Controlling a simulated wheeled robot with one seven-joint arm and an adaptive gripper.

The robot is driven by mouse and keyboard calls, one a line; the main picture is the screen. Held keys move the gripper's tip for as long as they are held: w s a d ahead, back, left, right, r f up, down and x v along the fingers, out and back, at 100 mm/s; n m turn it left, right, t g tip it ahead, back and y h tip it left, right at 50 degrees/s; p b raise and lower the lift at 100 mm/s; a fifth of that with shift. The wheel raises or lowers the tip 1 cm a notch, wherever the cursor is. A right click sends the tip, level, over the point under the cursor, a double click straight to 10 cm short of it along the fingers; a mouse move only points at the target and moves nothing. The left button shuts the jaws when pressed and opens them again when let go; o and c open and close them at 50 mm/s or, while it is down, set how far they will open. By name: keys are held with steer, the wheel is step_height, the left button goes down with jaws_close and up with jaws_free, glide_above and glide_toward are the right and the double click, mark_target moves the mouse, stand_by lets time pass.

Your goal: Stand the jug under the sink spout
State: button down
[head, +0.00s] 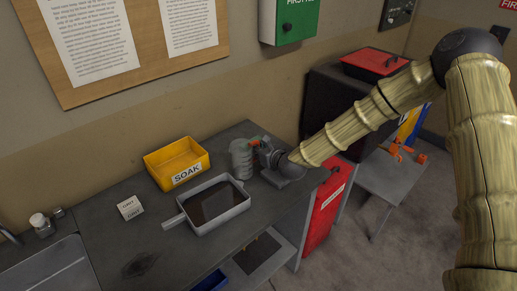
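A grey ribbed jug (241,160) stands upright on the dark worktop, toward its far right end. My gripper (262,154) is low beside it on the right, with the arm coming in from the right. The fingers are small and partly hidden, so I cannot tell whether they touch the jug or are open or shut. The sink (48,275) is at the lower left, cut by the picture edge. The spout (9,237) shows only in part at the left edge. The space under it is mostly out of view.
On the worktop (135,235), a grey pan (211,228) of dark liquid and a yellow SOAK bin (158,165) sit near the jug. Small white cards (130,208) and a small jar (40,225) lie toward the sink. The wall runs behind.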

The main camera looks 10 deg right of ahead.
steer(key=shift+f, duration=0.2)
steer(key=c, duration=1.5)
jaws_free()
steer(key=shift+o, duration=0.2)
steer(key=shift+r, duration=0.1)
steer(key=shift+r, duration=0.15)
steer(key=shift+s+d, duration=0.15)
steer(key=shift+s, duration=0.1)
steer(key=b+v, duration=0.3)
steer(key=v, duration=0.8)
steer(key=shift+r, duration=0.2)
steer(key=shift+o, duration=0.2)
steer(key=shift+s, duration=0.15)
